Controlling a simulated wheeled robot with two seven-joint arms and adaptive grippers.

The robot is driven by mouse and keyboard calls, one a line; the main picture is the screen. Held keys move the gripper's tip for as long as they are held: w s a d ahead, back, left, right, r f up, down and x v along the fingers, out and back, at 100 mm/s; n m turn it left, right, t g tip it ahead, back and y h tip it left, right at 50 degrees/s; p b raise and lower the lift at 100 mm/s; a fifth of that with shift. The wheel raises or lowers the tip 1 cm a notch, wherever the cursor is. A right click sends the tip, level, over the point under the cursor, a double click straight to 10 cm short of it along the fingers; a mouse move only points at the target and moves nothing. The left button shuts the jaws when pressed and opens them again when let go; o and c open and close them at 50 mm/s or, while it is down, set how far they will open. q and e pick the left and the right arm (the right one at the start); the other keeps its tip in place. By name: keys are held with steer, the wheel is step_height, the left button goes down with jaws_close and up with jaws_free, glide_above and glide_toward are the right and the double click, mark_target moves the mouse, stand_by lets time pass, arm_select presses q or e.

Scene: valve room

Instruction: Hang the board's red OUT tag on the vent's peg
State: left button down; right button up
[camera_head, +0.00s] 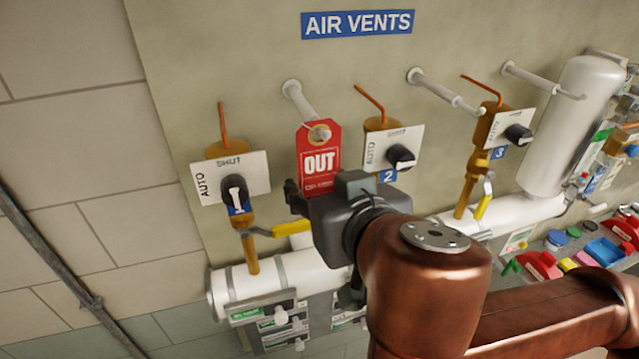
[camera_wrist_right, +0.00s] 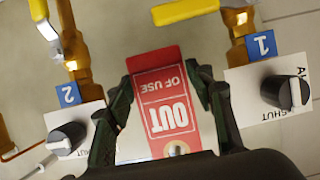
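The red OUT tag (camera_head: 319,160) is upright in front of the wall, between vents 1 and 2. The knobbed end of a white peg (camera_head: 297,99) shows inside the tag's brass-rimmed hole, so the peg appears to pass through it. My right gripper (camera_head: 322,190) is at the tag's lower end and covers its bottom edge. In the right wrist view, the fingers (camera_wrist_right: 162,82) lie along both side edges of the tag (camera_wrist_right: 165,110) and appear closed on it. Exact finger contact is hard to see. My left gripper is not in view.
Vent dials 1 (camera_head: 234,190), 2 (camera_head: 401,156) and 3 (camera_head: 518,134) stand close around. Bare pegs (camera_head: 435,86) (camera_head: 540,81) project farther right. A yellow-handled valve (camera_head: 292,228) and white pipe (camera_head: 270,280) lie below. A board with coloured items (camera_head: 585,247) is at right.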

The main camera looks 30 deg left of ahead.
steer(key=o, duration=0.3)
steer(key=shift+s, duration=0.1)
steer(key=v, duration=1.2)
